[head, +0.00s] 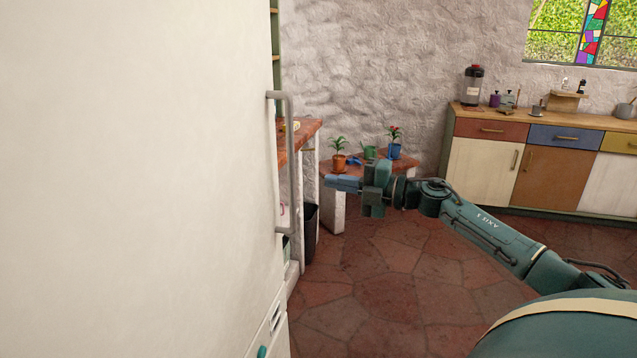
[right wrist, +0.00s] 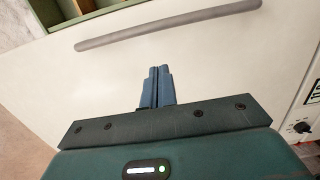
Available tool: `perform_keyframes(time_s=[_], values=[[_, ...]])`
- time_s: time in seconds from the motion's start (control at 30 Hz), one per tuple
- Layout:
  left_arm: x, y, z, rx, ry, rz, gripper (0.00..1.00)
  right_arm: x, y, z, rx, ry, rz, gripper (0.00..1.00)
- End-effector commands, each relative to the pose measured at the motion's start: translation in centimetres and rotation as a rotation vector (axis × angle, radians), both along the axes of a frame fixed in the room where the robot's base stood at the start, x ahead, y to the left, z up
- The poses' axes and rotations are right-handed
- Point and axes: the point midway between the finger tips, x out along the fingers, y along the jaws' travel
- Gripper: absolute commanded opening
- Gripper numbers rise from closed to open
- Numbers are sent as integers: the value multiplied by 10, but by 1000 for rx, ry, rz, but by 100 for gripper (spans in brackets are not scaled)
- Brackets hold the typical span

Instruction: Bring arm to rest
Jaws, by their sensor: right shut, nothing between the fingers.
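My right arm (head: 490,232) reaches in from the lower right in the head view, stretched out toward the left. Its gripper (head: 328,182) has blue fingers that point left toward the white fridge door. In the right wrist view the two blue fingers (right wrist: 157,72) are pressed together with nothing between them. The grey door handle (right wrist: 165,25) lies beyond the fingertips, apart from them. The handle (head: 289,160) stands left of the gripper in the head view. My left gripper does not show.
The white fridge (head: 130,180) fills the left side, its door closed. A low table (head: 402,172) with potted plants stands behind the gripper. A dark bin (head: 311,232) is beside the fridge. A counter (head: 560,125) runs along the right wall. The stone floor (head: 390,290) is clear.

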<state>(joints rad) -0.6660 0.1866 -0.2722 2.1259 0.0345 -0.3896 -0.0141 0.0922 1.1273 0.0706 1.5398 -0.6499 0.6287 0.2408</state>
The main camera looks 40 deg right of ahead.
Motion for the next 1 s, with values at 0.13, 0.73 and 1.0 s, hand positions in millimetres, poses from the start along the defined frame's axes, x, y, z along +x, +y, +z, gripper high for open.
perform_keyframes(time_s=[0.13, 0.73, 1.0], values=[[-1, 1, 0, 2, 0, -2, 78, -1, -1, 0, -1, 1, 1, 0], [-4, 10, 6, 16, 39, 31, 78, -80, 144, -213, 736, 431, -295, 0], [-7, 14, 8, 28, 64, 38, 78, -192, 256, -292, 1128, 889, -580, 0]])
